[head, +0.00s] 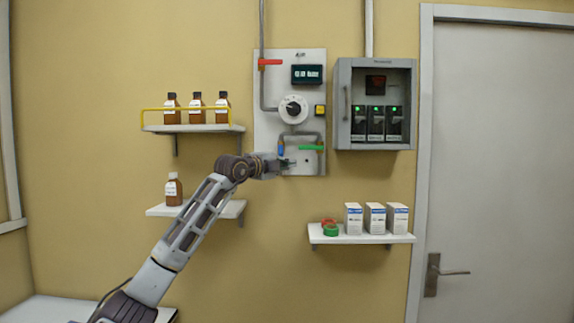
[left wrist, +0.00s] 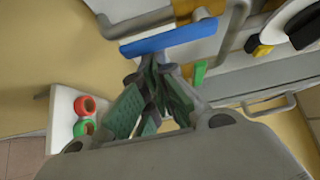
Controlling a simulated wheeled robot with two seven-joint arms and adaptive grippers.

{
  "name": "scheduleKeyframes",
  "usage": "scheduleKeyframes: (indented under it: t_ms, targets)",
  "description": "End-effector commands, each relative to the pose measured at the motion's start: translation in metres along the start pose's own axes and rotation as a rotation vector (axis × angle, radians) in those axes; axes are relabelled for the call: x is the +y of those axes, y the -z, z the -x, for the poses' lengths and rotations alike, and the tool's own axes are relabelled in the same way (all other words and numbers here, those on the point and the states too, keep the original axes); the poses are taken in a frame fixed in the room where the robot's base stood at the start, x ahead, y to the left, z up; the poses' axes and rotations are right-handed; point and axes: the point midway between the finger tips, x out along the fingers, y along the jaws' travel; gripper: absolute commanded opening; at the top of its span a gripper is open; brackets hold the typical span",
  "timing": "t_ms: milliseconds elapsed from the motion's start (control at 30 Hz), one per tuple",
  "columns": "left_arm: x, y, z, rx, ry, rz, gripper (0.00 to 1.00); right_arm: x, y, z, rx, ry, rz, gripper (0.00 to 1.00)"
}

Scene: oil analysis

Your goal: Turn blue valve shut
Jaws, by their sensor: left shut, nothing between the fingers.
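The blue valve handle (head: 281,149) is on the lower left of the grey wall panel (head: 265,130), standing upright in the head view. It shows as a long blue bar in the left wrist view (left wrist: 172,38). My left gripper (head: 290,162) is shut and empty, just below the handle in the head view. In the left wrist view its fingertips (left wrist: 155,62) are close against the bar's edge; I cannot tell whether they touch. My right gripper is in neither view.
A level green handle (head: 312,148) is just right of my gripper. A red handle (head: 270,62), dial (head: 293,109) and pipes are above. A grey cabinet (head: 343,130) adjoins on the right. Shelves with bottles (head: 173,190) and boxes (head: 376,218) flank the panel.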

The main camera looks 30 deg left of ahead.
Motion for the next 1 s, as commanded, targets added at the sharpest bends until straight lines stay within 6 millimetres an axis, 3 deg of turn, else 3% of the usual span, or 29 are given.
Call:
scheduleKeyframes:
  t_ms: [433,1000]
  targets:
    - [0.000,-0.002,0.004,0.000,-0.034,-0.044,0.00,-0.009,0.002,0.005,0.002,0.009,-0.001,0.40]
    - [0.001,-0.007,0.016,-0.002,-0.113,-0.142,0.00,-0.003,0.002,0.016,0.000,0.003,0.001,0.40]
